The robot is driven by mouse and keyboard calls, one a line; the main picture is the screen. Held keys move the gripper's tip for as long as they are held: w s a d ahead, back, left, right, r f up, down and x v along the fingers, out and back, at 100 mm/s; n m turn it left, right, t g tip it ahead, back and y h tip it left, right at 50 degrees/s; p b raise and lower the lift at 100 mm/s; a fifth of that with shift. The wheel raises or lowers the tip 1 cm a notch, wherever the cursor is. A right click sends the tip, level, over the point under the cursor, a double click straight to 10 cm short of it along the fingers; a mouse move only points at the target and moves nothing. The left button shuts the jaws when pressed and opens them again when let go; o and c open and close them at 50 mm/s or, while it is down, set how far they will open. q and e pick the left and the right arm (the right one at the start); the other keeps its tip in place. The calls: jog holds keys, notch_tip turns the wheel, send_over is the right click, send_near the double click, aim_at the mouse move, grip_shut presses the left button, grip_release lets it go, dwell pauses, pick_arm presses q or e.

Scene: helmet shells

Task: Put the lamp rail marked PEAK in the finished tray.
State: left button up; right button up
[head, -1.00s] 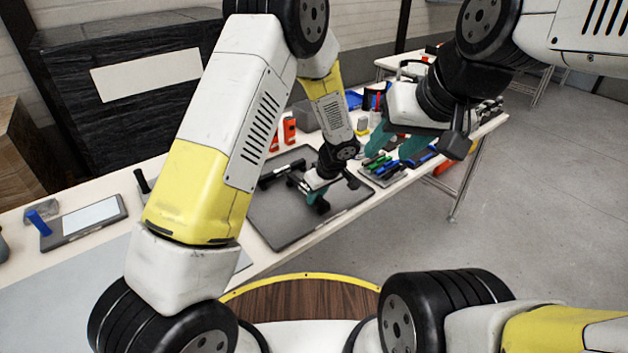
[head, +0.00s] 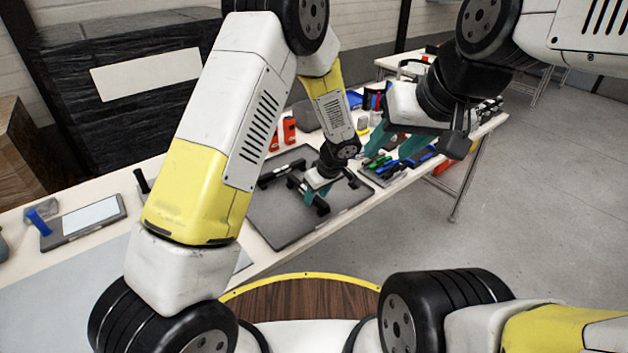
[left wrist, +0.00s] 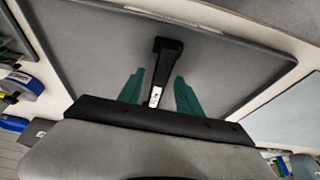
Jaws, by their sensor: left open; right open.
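A flat dark grey tray (head: 275,232) with a raised rim lies on the long table; no name shows on it. In the left wrist view a black rail (left wrist: 167,62) with a small white label (left wrist: 155,97) lies over the tray (left wrist: 220,60); the label is too small to read. My left gripper (head: 317,193) is open low over the tray, its teal fingers on either side of that rail, apart from it. Another black rail-like part (head: 278,174) lies on the tray to the left. My right gripper (head: 392,142) is open and empty, in the air nearer the camera.
Several coloured tools (head: 385,165) lie right of the tray. Orange-red parts (head: 289,130) stand behind it. A grey panel with a pale sheet (head: 84,220) lies at the table's left. My left arm hides much of the table's middle.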

pick_arm(q)
jog(key=v, duration=1)
jog(key=s+a+r+m+h, duration=0.1)
jog(key=s+a+r, duration=0.1)
jog(key=a+r, duration=0.5)
jog(key=s+a+r+m+t+h, duration=0.1)
jog(key=s+a+r+m+h, duration=0.1)
jog(key=s+a+r, duration=0.4)
jog(key=s+a+r+m+t+h, duration=0.1)
jog(key=s+a+r+m, duration=0.3)
jog(key=s, duration=1)
notch_tip(320, 180, up, 5)
jog(key=a, duration=0.3)
jog(key=shift+r+m+t+h, duration=0.25)
jog(key=shift+m+t+h, duration=0.15)
